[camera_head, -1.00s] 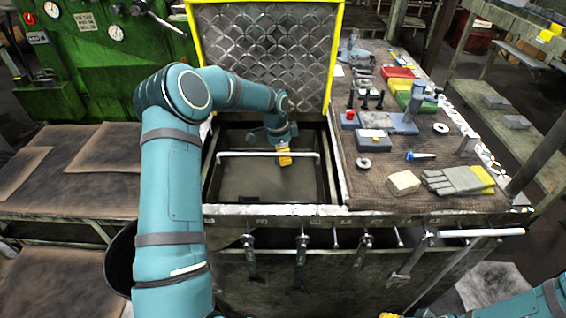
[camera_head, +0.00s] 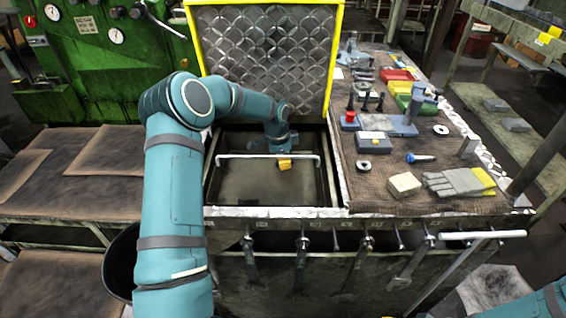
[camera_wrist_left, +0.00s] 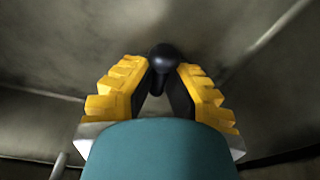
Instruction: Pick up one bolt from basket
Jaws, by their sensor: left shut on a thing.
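The basket (camera_head: 250,188) is a deep, dark metal bin set into the bench, with a white bar across it. My left gripper (camera_head: 285,165) is over the inside of the bin, by the bar, with its yellow fingers just visible. In the left wrist view its fingers (camera_wrist_left: 163,88) close in on a dark bolt (camera_wrist_left: 163,57) with a round head. The bolt's shank runs between the black finger pads. In the head view the bolt cannot be made out. Only part of my right arm shows at the lower right, and its gripper is out of view.
A raised, yellow-edged lid (camera_head: 265,55) stands behind the bin. The bench to the right holds a grey glove (camera_head: 452,183), a pale block (camera_head: 404,185), a blue-handled tool (camera_head: 420,158) and coloured bins (camera_head: 410,95). Several wrenches hang along the front.

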